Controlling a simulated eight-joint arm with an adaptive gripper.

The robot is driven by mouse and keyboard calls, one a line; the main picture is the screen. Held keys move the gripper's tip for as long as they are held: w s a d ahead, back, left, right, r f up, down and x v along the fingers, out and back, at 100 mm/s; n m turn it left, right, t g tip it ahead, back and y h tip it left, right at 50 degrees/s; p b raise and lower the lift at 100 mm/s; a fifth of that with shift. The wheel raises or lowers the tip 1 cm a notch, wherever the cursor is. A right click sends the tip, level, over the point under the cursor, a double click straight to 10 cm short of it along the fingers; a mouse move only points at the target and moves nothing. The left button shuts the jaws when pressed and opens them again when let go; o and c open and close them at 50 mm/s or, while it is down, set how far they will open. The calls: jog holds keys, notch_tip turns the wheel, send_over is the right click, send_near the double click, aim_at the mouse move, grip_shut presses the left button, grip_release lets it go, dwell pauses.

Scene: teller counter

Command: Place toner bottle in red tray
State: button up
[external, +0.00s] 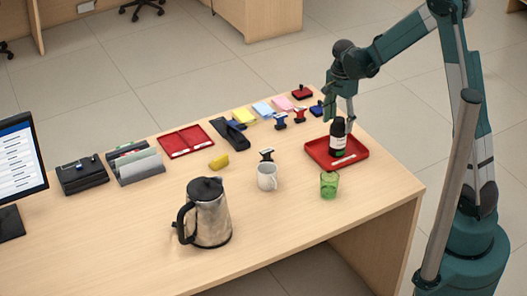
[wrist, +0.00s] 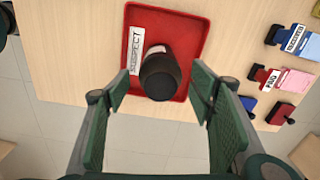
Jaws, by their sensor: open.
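The black toner bottle (external: 337,139) with a pale label stands upright in the red tray (external: 313,149), near the right end of the counter. In the wrist view the bottle (wrist: 160,73) is seen from above, inside the red tray (wrist: 190,30) and close to its near edge. A white label reading "SUSPECT" lies beside it in the tray. My gripper (external: 340,116) is just above the bottle. In the wrist view my gripper (wrist: 160,86) is open, with a finger on each side of the bottle and visible gaps between.
Several stamps and coloured note pads (external: 263,109) lie behind. A kettle (external: 207,212) and another red tray (external: 186,139) are further left. The counter's front right is clear.

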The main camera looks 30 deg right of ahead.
jog(key=shift+r, duration=0.85)
jog(key=shift+r, duration=0.1)
jog(key=shift+s+r, duration=0.35)
jog(key=shift+r, duration=0.15)
jog(key=s+r+n+t, duration=0.3)
jog(key=s+r+n, duration=0.4)
jog(key=s+r, duration=0.7)
jog(key=s+r+n+t, duration=0.2)
jog(key=s+n, duration=0.2)
jog(key=s, duration=0.3)
jog(key=s+d+r+n+t, duration=0.1)
jog(key=s+r+n+t, duration=0.1)
jog(key=s+n, duration=0.3)
jog(key=shift+s+d+r, duration=0.3)
jog(key=shift+s+r, duration=0.15)
jog(key=shift+s, duration=1.25)
